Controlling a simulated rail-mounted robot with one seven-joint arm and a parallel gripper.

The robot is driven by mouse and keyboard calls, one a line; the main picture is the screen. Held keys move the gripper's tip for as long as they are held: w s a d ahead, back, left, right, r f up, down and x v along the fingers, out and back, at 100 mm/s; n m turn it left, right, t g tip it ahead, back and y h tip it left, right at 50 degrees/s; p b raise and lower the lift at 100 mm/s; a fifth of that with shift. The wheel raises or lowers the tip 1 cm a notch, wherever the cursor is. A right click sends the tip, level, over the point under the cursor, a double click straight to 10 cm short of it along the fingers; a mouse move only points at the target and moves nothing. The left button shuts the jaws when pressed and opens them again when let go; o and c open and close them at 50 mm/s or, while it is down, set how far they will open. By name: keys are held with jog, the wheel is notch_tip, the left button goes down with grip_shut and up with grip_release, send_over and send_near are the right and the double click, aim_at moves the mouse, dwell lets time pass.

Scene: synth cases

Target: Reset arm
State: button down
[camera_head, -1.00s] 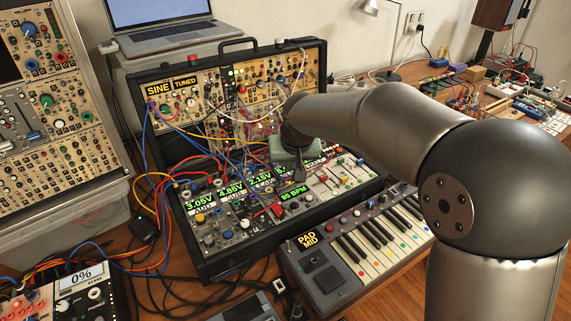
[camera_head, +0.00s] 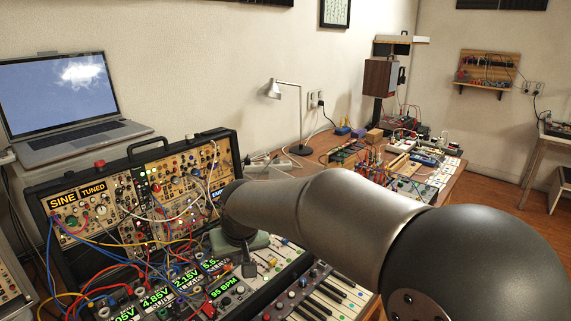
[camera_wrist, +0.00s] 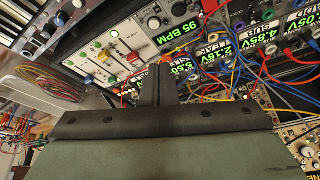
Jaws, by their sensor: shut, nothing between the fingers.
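My arm reaches in from the right in the head view and bends down over the modular synth case (camera_head: 122,152). My gripper (camera_head: 249,270) hangs just above the case's lower panel, by the faders and the green 95 BPM display (camera_head: 223,287). In the wrist view my gripper (camera_wrist: 158,72) shows as two dark fingers held together, with nothing between them. The faders (camera_wrist: 118,62) and the lit voltage displays (camera_wrist: 222,50) lie beyond the fingers. I cannot tell whether the fingertips touch the panel.
Patch cables (camera_head: 75,245) loop over the case's left side. A keyboard (camera_head: 325,297) sits right of the case, partly under my arm. A laptop (camera_head: 62,105) stands behind. A lamp (camera_head: 290,105), a speaker (camera_head: 379,78) and more gear line the far table.

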jog(key=s+d+r+m+g+h+p, duration=0.15)
jog(key=s+d, duration=0.25)
jog(key=d, duration=0.8)
jog(key=s+d+f+m+g+p, duration=0.2)
jog(key=s+d+m+p, duration=0.1)
jog(key=s+d, duration=1.4)
jog(key=shift+s+f, duration=0.15)
jog(key=shift+s, duration=0.7)
jog(key=c, duration=2.1)
grip_release()
jog(key=shift+m+h, duration=0.25)
jog(key=shift+c, duration=0.2)
